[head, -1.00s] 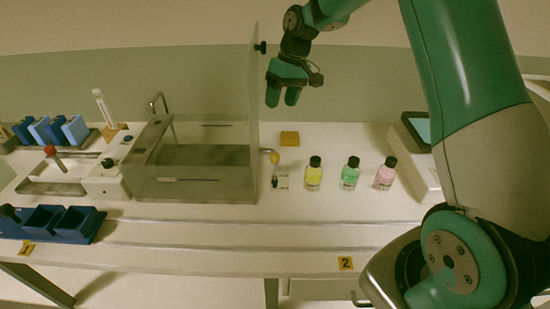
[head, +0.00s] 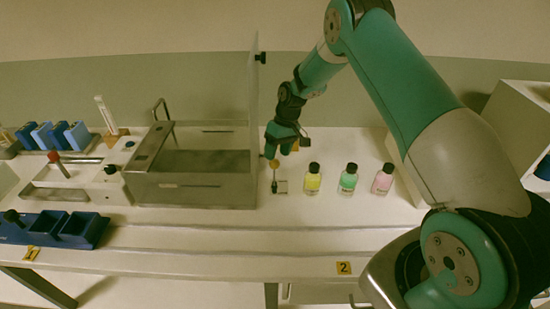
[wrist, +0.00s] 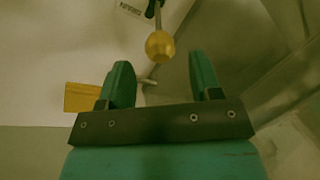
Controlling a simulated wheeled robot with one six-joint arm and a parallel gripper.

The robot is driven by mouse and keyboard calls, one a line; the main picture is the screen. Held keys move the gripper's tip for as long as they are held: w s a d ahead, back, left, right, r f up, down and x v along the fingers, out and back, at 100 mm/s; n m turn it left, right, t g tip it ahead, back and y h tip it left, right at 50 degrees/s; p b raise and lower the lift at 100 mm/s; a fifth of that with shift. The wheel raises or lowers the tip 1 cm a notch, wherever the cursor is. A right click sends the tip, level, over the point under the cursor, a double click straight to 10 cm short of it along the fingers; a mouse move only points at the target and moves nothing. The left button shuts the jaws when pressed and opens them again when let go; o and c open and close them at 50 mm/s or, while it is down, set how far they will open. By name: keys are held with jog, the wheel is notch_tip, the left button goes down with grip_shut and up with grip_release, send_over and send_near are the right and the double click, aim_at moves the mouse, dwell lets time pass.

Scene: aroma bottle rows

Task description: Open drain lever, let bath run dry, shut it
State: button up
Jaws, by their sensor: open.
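The drain lever has a round yellow knob (head: 275,163) and stands at the right side of the bath (head: 190,197), a clear-walled tank. Its dark lower end is by a small pale plate on the bench. My gripper (head: 279,151) is open and empty, pointing down just above and behind the knob. In the wrist view the yellow knob (wrist: 160,45) shows just beyond the gap between the two green fingers of my gripper (wrist: 161,68), apart from both. I cannot tell the water level in the bath.
Yellow (head: 312,182), green (head: 348,182) and pink (head: 383,182) bottles stand in a row right of the lever. A tall clear panel (head: 254,110) rises close left of my gripper. Blue holders (head: 75,228) are at left.

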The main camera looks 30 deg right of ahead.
jog(key=shift+p+x, duration=0.3)
jog(key=shift+x, duration=1.6)
grip_shut()
jog(key=shift+a, duration=0.15)
